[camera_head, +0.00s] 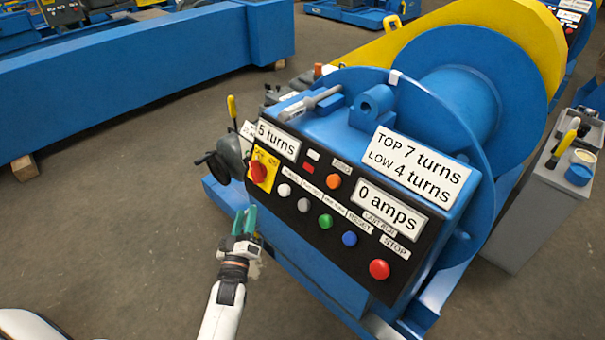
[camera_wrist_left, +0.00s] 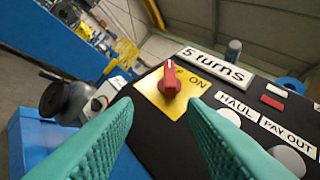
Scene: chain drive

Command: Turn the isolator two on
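The isolator is a red rotary knob (camera_head: 258,172) on a yellow plate (camera_head: 264,160) at the left end of the black control panel. In the left wrist view the red knob (camera_wrist_left: 170,79) stands between my fingertips, farther off, with "ON" readable on the yellow plate (camera_wrist_left: 191,82). My left gripper (camera_head: 245,219) has green fingers and is below and left of the knob, apart from it. In the left wrist view its fingers (camera_wrist_left: 160,115) are spread and empty. No number two is readable by the knob. My right gripper is not in view.
The black panel (camera_head: 345,246) also carries several round buttons, including a red stop button (camera_head: 379,269). Labels read "5 turns", "TOP 7 turns LOW 4 turns" and "0 amps". A grey cabinet (camera_head: 530,205) stands right. Open floor (camera_head: 110,220) lies left.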

